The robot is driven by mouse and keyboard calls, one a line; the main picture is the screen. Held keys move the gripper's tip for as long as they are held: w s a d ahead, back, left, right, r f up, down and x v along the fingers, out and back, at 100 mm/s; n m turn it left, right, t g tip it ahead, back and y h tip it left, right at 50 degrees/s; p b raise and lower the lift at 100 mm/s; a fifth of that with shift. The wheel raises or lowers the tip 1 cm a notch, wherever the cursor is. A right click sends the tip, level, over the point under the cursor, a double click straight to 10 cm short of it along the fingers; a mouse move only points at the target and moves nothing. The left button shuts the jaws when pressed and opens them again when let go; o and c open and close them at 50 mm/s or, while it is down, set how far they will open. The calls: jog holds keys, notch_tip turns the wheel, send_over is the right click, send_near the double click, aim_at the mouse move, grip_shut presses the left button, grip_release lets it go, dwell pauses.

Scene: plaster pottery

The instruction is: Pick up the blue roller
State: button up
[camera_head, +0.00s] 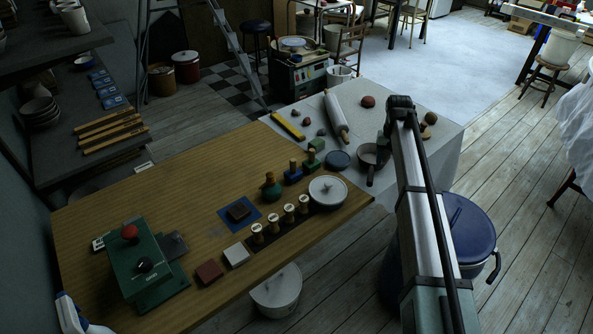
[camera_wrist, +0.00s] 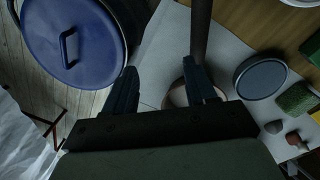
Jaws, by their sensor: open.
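The blue piece does not clearly show in the wrist view.
A blue-grey disc (camera_head: 337,159) lies between pan and table edge. The wooden table's left middle (camera_head: 160,195) is clear.

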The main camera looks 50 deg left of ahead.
jog(key=s+a+r, duration=0.5)
jog(key=s+a, duration=0.5)
jog(key=a, duration=0.3)
notch_tip(320, 180, up, 4)
jog(key=n, duration=0.1)
send_over(293, 160)
jog(key=shift+y, duration=0.4)
jog(key=f, duration=0.8)
jog(key=shift+w+a+f, duration=0.15)
jog(key=shift+a+f, duration=0.05)
jog(key=shift+f, duration=0.15)
jog(key=shift+d+f, duration=0.15)
jog(key=shift+f, duration=2.4)
grip_shut()
